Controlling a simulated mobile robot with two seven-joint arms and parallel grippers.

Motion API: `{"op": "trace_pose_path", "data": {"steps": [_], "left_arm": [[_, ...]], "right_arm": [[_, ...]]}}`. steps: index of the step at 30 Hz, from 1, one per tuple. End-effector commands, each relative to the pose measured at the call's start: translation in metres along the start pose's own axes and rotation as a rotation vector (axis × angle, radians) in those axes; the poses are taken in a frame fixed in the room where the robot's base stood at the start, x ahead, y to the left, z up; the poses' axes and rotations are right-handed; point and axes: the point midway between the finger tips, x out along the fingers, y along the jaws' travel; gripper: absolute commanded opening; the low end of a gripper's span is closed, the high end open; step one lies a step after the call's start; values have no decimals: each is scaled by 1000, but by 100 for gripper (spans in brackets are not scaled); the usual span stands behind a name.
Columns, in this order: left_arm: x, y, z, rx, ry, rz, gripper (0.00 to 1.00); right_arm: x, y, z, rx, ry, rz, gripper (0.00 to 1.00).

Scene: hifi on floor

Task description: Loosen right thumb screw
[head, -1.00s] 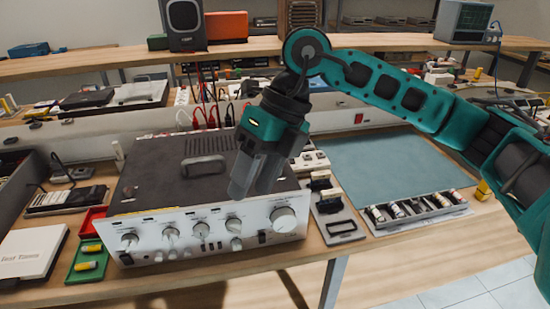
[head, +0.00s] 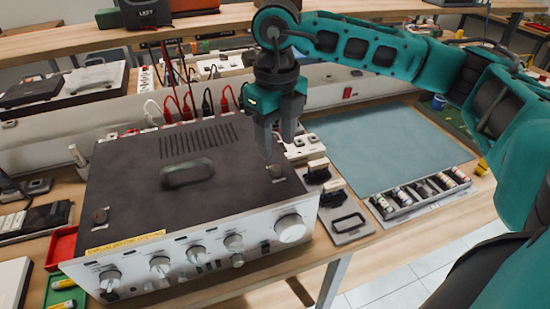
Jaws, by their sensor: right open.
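The hifi amplifier (head: 150,160) stands on the wooden bench with its silver knob front (head: 195,262) toward me. The right thumb screw (head: 276,171) is a small dark knob on the right part of its black top cover. The left thumb screw (head: 100,215) is a similar dark knob near the front left corner. My right gripper (head: 277,150) points down just above and behind the right thumb screw. Its two fingers are apart with nothing seen between them, and they appear clear of the screw. My left gripper is out of view.
A dark handle (head: 187,174) rises from the cover's middle. Red, white and black cables (head: 195,105) stand behind the amplifier. To its right are a grey latch tray (head: 347,220), a tray of small bottles (head: 420,193) and a clear blue-grey mat (head: 385,145).

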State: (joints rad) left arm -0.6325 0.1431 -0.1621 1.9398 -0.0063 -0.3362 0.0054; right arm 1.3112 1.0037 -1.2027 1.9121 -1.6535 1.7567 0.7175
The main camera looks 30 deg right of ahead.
Motion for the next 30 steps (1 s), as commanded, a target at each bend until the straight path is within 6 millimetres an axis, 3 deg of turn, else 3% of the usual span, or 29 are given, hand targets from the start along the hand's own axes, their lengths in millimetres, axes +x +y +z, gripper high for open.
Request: {"op": "trace_pose_path", "data": {"steps": [3,9,21,30], "left_arm": [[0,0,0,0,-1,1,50],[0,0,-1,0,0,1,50],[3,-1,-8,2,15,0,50],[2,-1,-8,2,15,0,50]], "right_arm": [[24,0,-1,0,4,0,50],[50,0,0,-1,1,0,50],[58,0,0,-1,-1,1,50],[58,0,0,-1,-1,1,23]]}}
